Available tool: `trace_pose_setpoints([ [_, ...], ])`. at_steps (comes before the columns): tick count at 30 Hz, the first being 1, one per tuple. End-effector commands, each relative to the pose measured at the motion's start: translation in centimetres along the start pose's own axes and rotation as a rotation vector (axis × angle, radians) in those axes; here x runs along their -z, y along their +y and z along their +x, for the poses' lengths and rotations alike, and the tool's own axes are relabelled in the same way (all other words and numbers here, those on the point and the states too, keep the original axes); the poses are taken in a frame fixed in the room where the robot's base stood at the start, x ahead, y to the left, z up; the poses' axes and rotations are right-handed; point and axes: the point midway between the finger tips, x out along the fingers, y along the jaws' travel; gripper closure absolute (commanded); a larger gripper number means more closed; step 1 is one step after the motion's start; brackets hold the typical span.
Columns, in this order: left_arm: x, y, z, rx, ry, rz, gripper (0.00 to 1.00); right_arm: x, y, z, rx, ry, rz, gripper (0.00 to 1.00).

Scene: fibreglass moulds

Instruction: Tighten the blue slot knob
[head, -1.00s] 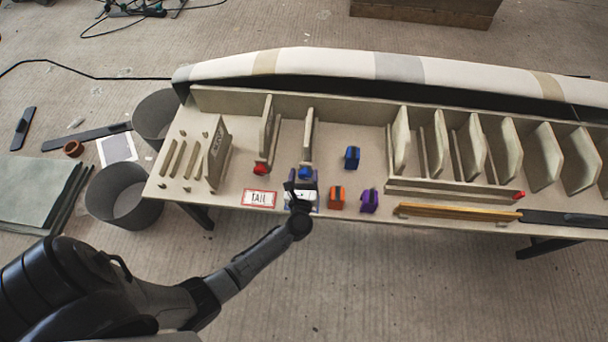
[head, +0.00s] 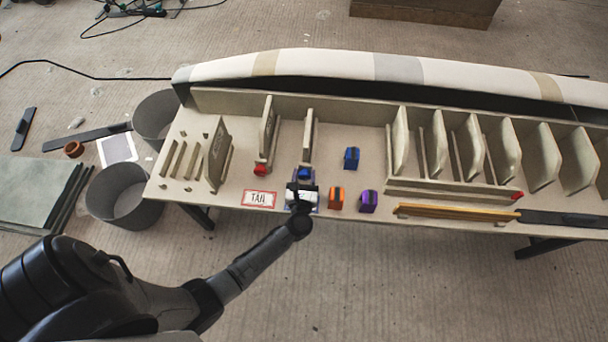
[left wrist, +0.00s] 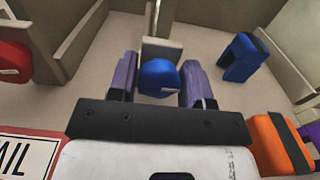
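The blue slot knob (head: 304,173) sits at the front end of a slot holding an upright beige panel (head: 308,138). In the left wrist view the knob (left wrist: 158,77) is round and blue, with a small pale mark near its lower edge. My left gripper (head: 302,182) is at the knob. Its two purple-padded fingers (left wrist: 159,82) stand open on either side of the knob, with a narrow gap showing on each side. In the head view the gripper hides part of the knob's front. My right gripper is not in view.
A red knob (head: 260,169) is on the slot to the left. A separate blue block (head: 352,158), an orange block (head: 336,198) and a purple block (head: 368,201) stand to the right. A red-bordered label (head: 259,199) lies front left. Tall dividers (head: 401,140) stand further right.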

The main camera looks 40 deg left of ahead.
Motion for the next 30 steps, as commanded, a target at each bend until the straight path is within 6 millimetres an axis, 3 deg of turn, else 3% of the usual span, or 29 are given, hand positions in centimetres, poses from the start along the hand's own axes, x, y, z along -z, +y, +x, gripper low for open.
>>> trace_pose_setpoints([
  [7, 0.0, 0.0, 0.0, 0.000, 0.000, -0.001, 0.31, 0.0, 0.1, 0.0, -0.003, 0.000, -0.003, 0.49],
  [17, 0.0, 0.0, -0.5, 0.000, 0.001, -0.001, 0.31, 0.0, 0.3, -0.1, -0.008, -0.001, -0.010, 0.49],
  [23, -0.1, 0.0, -3.5, 0.000, 0.004, -0.001, 0.31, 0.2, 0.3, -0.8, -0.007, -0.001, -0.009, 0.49],
  [30, -0.1, 0.1, -8.3, 0.000, 0.004, 0.000, 0.31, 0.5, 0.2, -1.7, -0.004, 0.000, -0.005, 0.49],
])
